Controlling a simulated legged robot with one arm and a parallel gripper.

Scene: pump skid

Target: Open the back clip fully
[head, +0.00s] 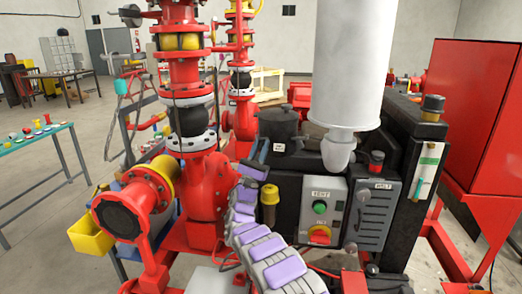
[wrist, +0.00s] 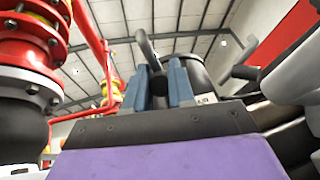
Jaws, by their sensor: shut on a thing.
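My gripper (head: 258,151) is at the end of my purple-padded arm, at the left side of a dark round canister (head: 279,124) with a small white label. In the wrist view my gripper's two blue fingers (wrist: 166,84) are close together. A dark bent bar, seemingly the back clip (wrist: 147,48), runs down between them, and they are shut on it. Its curved upper end sticks up above the fingers. The canister (wrist: 200,76) is just behind and to the right. The clip cannot be made out in the head view, and its lower end is hidden by the fingers.
A red valve and pipe stack (head: 200,170) stands close at the left of my arm. A white cylinder (head: 345,65) hangs over the right side. A red cabinet (head: 487,115) stands at the far right.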

